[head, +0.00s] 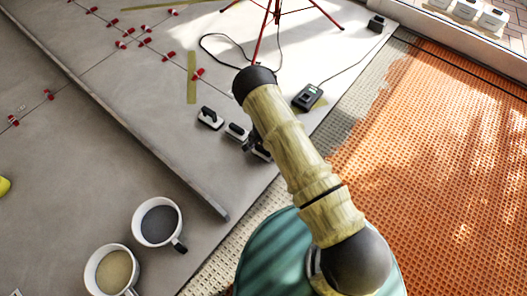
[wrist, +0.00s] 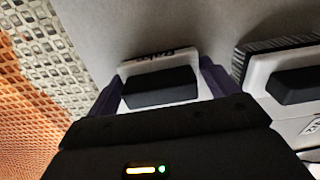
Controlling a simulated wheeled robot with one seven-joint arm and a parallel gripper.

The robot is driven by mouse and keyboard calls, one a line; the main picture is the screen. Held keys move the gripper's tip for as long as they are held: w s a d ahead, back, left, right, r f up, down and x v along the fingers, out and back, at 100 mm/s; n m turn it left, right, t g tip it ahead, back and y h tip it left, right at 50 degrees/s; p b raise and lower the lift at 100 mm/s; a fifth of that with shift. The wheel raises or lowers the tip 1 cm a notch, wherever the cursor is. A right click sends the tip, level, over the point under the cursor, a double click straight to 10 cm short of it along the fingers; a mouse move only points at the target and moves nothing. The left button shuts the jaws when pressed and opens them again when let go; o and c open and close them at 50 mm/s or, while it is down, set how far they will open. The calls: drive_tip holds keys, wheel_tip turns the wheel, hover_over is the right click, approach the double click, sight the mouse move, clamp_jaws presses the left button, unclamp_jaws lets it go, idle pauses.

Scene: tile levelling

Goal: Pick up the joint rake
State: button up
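A white block with a black handle (wrist: 160,88) lies between the two dark fingers of my gripper (wrist: 163,80) in the wrist view. Lettering on its far edge is too small to read surely; I take it for the joint rake. The fingers stand wide apart, one on each side, and I see no clear grip on it. In the head view it is the block (head: 262,154) at the near end of a short row, mostly hidden by my arm. My gripper is largely hidden there too.
Two similar handled blocks, a middle one (head: 237,132) and a far one (head: 210,118), lie close by. A black device with a cable (head: 308,96) and a red tripod (head: 277,20) stand behind. Two mugs, one dark-filled (head: 158,221) and one tan-filled (head: 112,271), stand front left. Orange mesh matting (head: 440,150) covers the right.

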drive_tip(key=c, duration=0.5)
drive_tip(key=shift+r, duration=0.1)
wheel_tip(320, 180, up, 10)
drive_tip(key=p, duration=0.6)
drive_tip(key=shift+d+r, duration=0.1)
drive_tip(key=shift+r, duration=0.1)
drive_tip(key=d+r+n+p, duration=0.2)
drive_tip(key=d+r+p, duration=0.3)
drive_tip(key=r, duration=0.6)
drive_tip(key=s+d+r+n+p, duration=0.1)
drive_tip(key=d+r+p, duration=0.3)
drive_tip(key=r, duration=0.8)
drive_tip(key=s+d+r+n+p, duration=0.1)
drive_tip(key=d+r+n+p, duration=0.2)
drive_tip(key=r, duration=0.8)
drive_tip(key=d+p, duration=0.2)
drive_tip(key=d, duration=0.1)
drive_tip(key=shift+d+r+n+p, duration=0.15)
drive_tip(key=shift+r+n+p, duration=0.15)
drive_tip(key=shift+r, duration=0.05)
